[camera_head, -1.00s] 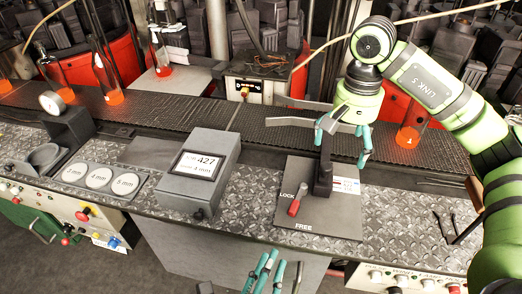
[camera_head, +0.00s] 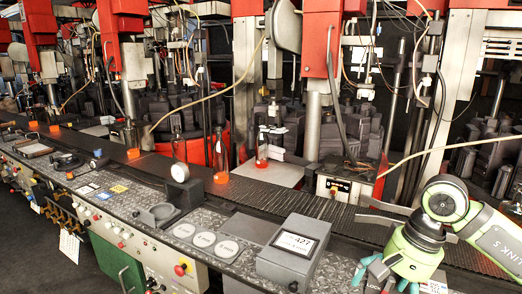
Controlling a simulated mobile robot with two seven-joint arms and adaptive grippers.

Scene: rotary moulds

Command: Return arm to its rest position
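My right arm comes in from the right edge in green and grey. Its gripper (camera_head: 386,280) points down at the lower right, with its teal fingers spread apart and nothing seen between them. The fingertips are close to the bottom edge of the picture. Below it, part of a plate with cut-off lock lettering shows; its lever is hidden or out of the picture. My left gripper is not in view.
A grey display box (camera_head: 281,266) reading 427 stands left of my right gripper. A dark conveyor (camera_head: 318,206) runs behind it, with glass bottles with orange-glowing bases, one of them here (camera_head: 221,158). A dial gauge (camera_head: 180,172) stands farther left. Red-and-grey machines fill the back.

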